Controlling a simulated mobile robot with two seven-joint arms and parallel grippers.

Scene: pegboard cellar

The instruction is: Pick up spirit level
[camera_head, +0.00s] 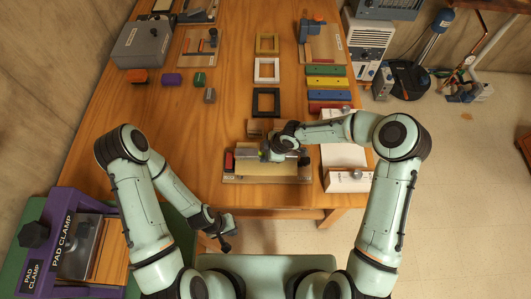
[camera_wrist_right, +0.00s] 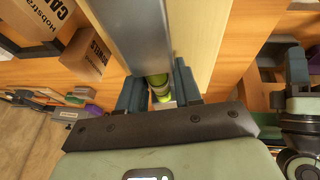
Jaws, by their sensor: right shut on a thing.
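The spirit level (camera_wrist_right: 140,35) is a grey metal bar with a bright green vial section, seen from close in the right wrist view. My right gripper (camera_wrist_right: 160,92) is shut on it, with the dark fingers on either side of the green part.
Square frames (camera_head: 266,99) and coloured bars (camera_head: 327,82) lie beyond my right gripper. Small blocks (camera_head: 172,79) and a grey box (camera_head: 142,44) stand at the far left. A purple pad clamp (camera_head: 61,213) is at the near left. The table's left middle is clear.

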